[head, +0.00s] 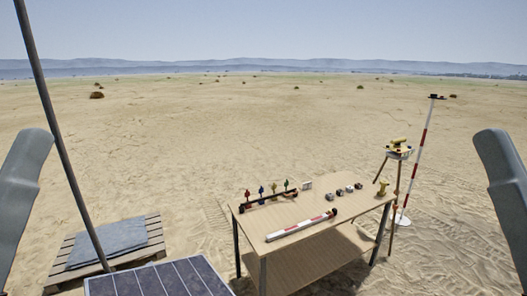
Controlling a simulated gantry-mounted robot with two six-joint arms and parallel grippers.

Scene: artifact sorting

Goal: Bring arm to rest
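Grey links of my own two arms show at the left and right edges of the head view. Neither gripper is in view, so I cannot see whether either holds anything. No part of my arms is over the wooden table (330,215) in the lower middle. On the table lie a red-and-white scale bar (300,225), a dark rack (268,197) with several small coloured items standing along it, a small white card (306,185), and several small dark-and-white blocks (348,190). A yellow item (382,188) stands at the table's right end.
A yellow instrument on a tripod (398,149) and a red-and-white pole (419,160) stand right of the table. A pallet with a grey sheet (108,242) and a solar panel (160,280) are at lower left. A dark pole (62,130) rises at left. Open sand lies beyond.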

